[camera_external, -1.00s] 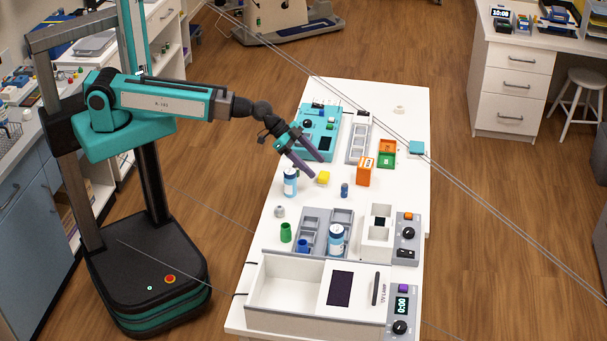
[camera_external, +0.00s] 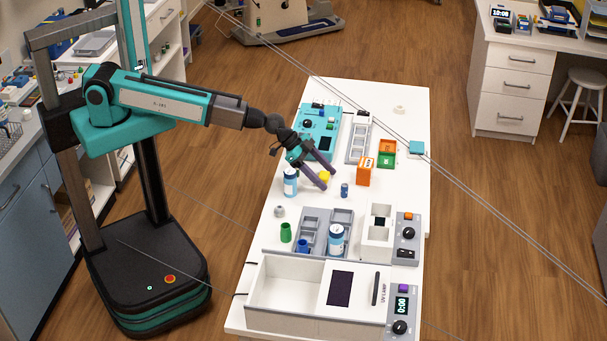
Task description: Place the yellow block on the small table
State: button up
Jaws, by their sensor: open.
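The yellow block (camera_external: 325,175) sits on the long white table (camera_external: 405,115) and is partly hidden by my gripper. My gripper (camera_external: 329,180) is open and reaches down over the block, with its two purple fingers to either side of it in this view. I cannot tell whether the fingers touch it. I cannot tell for sure which piece of furniture is the small table; a small white stool (camera_external: 585,78) stands on the floor at the far right, away from the long table.
A white bottle with a blue label (camera_external: 290,184) stands just left of my gripper. A small blue cylinder (camera_external: 344,190) and an orange box (camera_external: 364,172) stand to its right. A teal device (camera_external: 318,122) lies behind. Trays and a white bin (camera_external: 287,283) fill the front.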

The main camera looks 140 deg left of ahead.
aim_at(324, 175)
dwell(0.3)
jog(key=c, duration=1.2)
jog(key=shift+r, duration=0.2)
jog(key=shift+r+b, duration=1.5)
jog(key=shift+r, duration=3.35)
jog(key=shift+c, duration=0.2)
